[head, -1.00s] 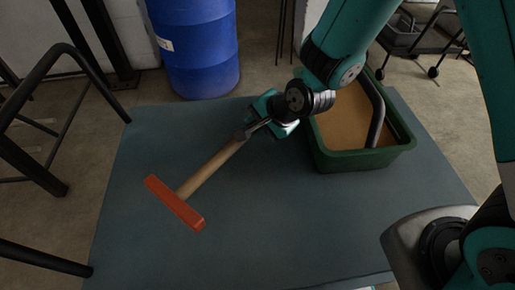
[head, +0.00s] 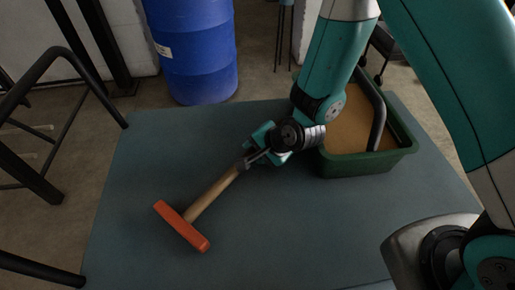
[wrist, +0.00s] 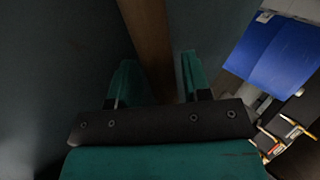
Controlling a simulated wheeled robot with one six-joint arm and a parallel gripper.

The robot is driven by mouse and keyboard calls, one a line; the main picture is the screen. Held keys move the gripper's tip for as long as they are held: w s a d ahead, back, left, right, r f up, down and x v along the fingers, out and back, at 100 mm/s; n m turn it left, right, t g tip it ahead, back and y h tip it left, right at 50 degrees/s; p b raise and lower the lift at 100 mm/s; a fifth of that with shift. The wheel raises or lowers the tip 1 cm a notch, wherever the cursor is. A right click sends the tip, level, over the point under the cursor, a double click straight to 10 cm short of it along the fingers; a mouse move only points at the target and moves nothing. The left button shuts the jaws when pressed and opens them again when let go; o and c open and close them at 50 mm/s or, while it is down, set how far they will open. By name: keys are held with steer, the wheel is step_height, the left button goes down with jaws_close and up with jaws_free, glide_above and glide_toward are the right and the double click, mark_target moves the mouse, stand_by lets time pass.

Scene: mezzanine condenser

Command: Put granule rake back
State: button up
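The granule rake, with an orange crossbar head (head: 181,226) and a pale wooden handle (head: 212,195), is over the grey-blue table top. Its head points to the lower left. My gripper (head: 253,157) is shut on the far end of the handle. In the wrist view the brown handle (wrist: 148,40) runs between the two teal fingers (wrist: 160,80). I cannot tell whether the rake head touches the table. A green tub (head: 365,165) of tan granules (head: 347,125) stands on the table to the right of my gripper, partly hidden by my arm.
A black curved bar (head: 377,115) rises in the tub. The table top (head: 130,180) is bare to the left and front. A blue barrel (head: 195,55) stands behind the table. A black metal frame (head: 30,90) stands at the left.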

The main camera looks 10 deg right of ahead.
steer(key=shift+o, duration=0.5)
steer(key=shift+r, duration=0.2)
steer(key=s+d+r+n+g+p, duration=0.1)
steer(key=s+r+n, duration=0.4)
steer(key=r, duration=0.5)
steer(key=s+d+r+n+g+p, duration=0.2)
steer(key=s+d+r+n+g, duration=0.1)
steer(key=s+r+n, duration=0.3)
steer(key=s+d+r+n+g+h+p, duration=0.1)
steer(key=s+d+r+n+p, duration=0.1)
steer(key=s+r+n, duration=0.3)
steer(key=s+d+r, duration=0.1)
steer(key=s+r, duration=0.3)
steer(key=r, duration=0.6)
steer(key=shift+s+d+n+g, duration=0.25)
steer(key=shift+n+g, duration=0.05)
steer(key=shift+g, duration=0.1)
steer(key=shift+r, duration=0.1)
